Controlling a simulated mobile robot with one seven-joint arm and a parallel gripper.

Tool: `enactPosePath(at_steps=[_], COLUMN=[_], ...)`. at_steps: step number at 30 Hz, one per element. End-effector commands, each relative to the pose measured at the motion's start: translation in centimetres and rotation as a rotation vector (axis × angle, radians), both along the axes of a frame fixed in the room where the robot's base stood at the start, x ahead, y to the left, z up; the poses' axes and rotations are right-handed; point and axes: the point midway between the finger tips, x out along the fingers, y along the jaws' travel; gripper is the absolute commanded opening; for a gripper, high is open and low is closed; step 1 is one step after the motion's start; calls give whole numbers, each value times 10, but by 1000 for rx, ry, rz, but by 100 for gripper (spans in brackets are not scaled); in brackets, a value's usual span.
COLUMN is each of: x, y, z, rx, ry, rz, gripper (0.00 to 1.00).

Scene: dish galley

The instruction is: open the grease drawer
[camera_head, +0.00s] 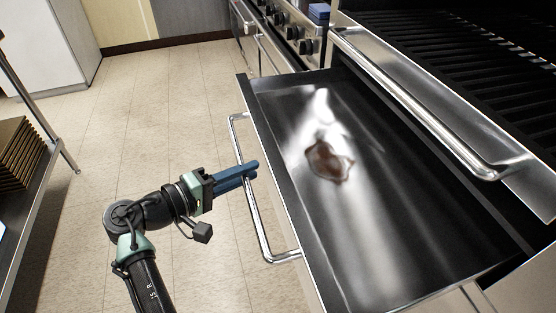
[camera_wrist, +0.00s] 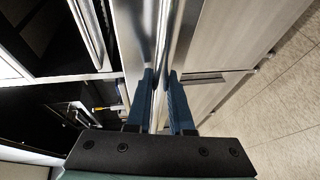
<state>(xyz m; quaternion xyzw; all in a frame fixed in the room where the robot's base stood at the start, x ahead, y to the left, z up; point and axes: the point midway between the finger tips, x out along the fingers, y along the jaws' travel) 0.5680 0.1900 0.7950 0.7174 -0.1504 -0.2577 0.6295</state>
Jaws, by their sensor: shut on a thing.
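The grease drawer (camera_head: 376,250) stands pulled out from the grill unit, its dark shiny floor showing with a brown grease patch (camera_head: 328,162) on it. Its long chrome handle (camera_head: 262,226) runs along the front face. My gripper (camera_head: 254,168) has its blue fingers at the middle of this handle and is shut on it. In the wrist view my gripper (camera_wrist: 160,78) has one finger on each side of the handle bar (camera_wrist: 161,45). The fingertips partly cover the bar there.
A second chrome bar (camera_head: 420,105) runs along the grill front above the drawer, below dark grates (camera_head: 475,50). A shelf rack (camera_head: 50,170) with stacked brown boards stands at the left. The tiled floor (camera_head: 150,110) between is clear.

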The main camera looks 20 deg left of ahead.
Motion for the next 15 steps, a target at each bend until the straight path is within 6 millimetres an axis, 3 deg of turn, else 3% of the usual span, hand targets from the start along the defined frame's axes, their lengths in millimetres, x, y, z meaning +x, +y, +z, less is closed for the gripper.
enactPosePath(at_steps=[6, 15], x=[-13, -15], y=[19, 22], z=[0, 0], rx=[-1, 0], ry=[1, 1], rz=[-1, -3], gripper=[0, 0])
